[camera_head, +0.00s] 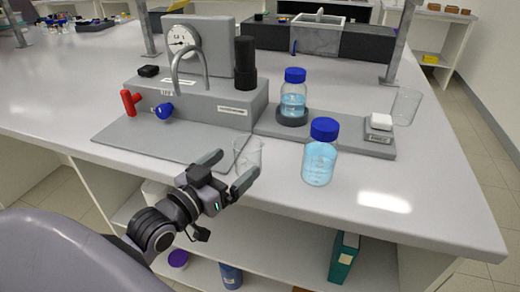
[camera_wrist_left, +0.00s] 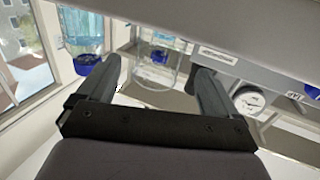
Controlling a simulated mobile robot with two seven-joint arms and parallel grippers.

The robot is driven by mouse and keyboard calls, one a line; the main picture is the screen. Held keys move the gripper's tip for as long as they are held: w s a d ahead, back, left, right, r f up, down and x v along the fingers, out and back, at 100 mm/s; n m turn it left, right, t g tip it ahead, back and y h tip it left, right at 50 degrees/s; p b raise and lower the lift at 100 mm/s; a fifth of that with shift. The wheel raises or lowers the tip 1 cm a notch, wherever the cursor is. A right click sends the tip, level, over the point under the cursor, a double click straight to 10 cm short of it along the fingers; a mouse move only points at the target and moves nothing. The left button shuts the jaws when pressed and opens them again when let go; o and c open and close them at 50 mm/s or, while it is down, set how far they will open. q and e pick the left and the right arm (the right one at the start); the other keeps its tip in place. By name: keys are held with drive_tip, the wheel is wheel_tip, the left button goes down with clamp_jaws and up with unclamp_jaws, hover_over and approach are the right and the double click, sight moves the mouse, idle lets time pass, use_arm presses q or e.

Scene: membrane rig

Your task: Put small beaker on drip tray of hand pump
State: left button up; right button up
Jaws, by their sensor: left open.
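A small clear glass beaker (camera_head: 249,153) stands on the bench at the front right corner of the hand pump's flat grey drip tray (camera_head: 122,143). The hand pump (camera_head: 198,102) has a curved spout and a round gauge. My left gripper (camera_head: 229,171) is open at the bench's front edge, its fingers pointing toward the beaker. In the left wrist view the beaker (camera_wrist_left: 158,72) shows beyond and between the open fingertips (camera_wrist_left: 155,66); contact cannot be told. My right gripper is not in view.
A blue-capped bottle (camera_head: 319,164) stands close right of the beaker. Another bottle (camera_head: 293,104) sits on a stirrer plate (camera_head: 345,137) behind. A second clear beaker (camera_head: 406,106) is at the right. A red tap handle (camera_head: 129,103) and blue knob (camera_head: 163,111) are on the pump's front.

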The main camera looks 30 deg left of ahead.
sight(256, 147)
use_arm(q)
drive_tip(key=shift+w+r, duration=0.25)
drive_tip(key=shift+w, duration=0.9)
drive_tip(key=shift+w+d+f+p, duration=0.1)
drive_tip(key=shift+w+d+p, duration=0.1)
drive_tip(key=shift+w, duration=1.1)
drive_tip(key=shift+w+d+f+p, duration=0.1)
drive_tip(key=shift+w+d+p, duration=0.05)
drive_tip(key=shift+w, duration=1.1)
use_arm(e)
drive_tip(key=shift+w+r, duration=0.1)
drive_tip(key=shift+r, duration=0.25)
use_arm(q)
drive_tip(key=c, duration=1.1)
wheel_tip(256, 147, up, 20)
drive_tip(key=p, duration=0.3)
drive_tip(key=shift+c, duration=0.2)
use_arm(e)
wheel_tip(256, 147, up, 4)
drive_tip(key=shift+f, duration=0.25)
